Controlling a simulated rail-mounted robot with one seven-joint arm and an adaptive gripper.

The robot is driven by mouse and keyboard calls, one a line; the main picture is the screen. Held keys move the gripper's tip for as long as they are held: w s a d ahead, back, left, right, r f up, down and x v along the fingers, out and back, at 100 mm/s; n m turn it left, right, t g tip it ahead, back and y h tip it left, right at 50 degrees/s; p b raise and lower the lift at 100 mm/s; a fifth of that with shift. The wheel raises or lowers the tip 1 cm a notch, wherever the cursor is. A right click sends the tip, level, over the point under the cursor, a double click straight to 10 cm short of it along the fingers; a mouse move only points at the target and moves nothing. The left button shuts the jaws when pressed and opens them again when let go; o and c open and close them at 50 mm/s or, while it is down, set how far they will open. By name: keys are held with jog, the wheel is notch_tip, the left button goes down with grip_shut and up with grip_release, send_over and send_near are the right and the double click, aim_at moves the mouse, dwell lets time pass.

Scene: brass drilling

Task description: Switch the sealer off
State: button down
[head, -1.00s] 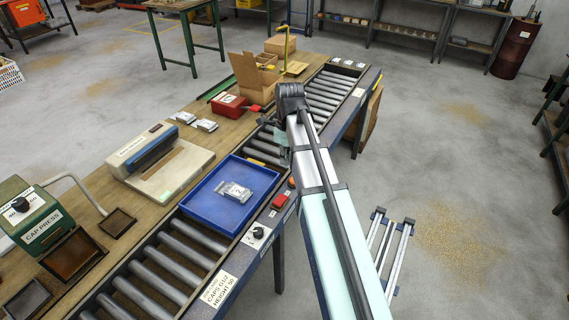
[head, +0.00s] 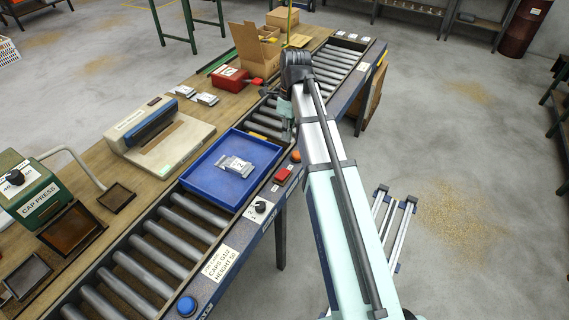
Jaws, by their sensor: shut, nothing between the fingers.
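The sealer (head: 158,134) is a beige machine with a dark blue sealing bar, standing on the wooden bench at the left in the head view. A small dark part sits on its top far end; its switch position is too small to read. My gripper (head: 287,134) shows only as a small part beside my arm, over the roller conveyor's near side, beyond the blue tray. It is shut and empty, well to the right of the sealer and apart from it. My arm hides most of it.
A blue tray (head: 232,172) with a small packet lies on the roller conveyor (head: 170,245), between gripper and sealer. A red box (head: 231,78) and an open carton (head: 257,47) stand farther back. A cap press (head: 38,195) stands nearer. The conveyor's edge carries a black knob (head: 261,206) and a blue button (head: 187,306).

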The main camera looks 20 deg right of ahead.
aim_at(283, 176)
jog(key=f+p, duration=0.1)
jog(key=f, duration=0.3)
jog(key=s+a+f+p, duration=0.1)
jog(key=f, duration=0.4)
jog(key=s+f+p, duration=0.1)
jog(key=f, duration=0.3)
jog(key=shift+a+f, duration=0.35)
jog(key=shift+a, duration=0.05)
jog(key=shift+d+f, duration=0.1)
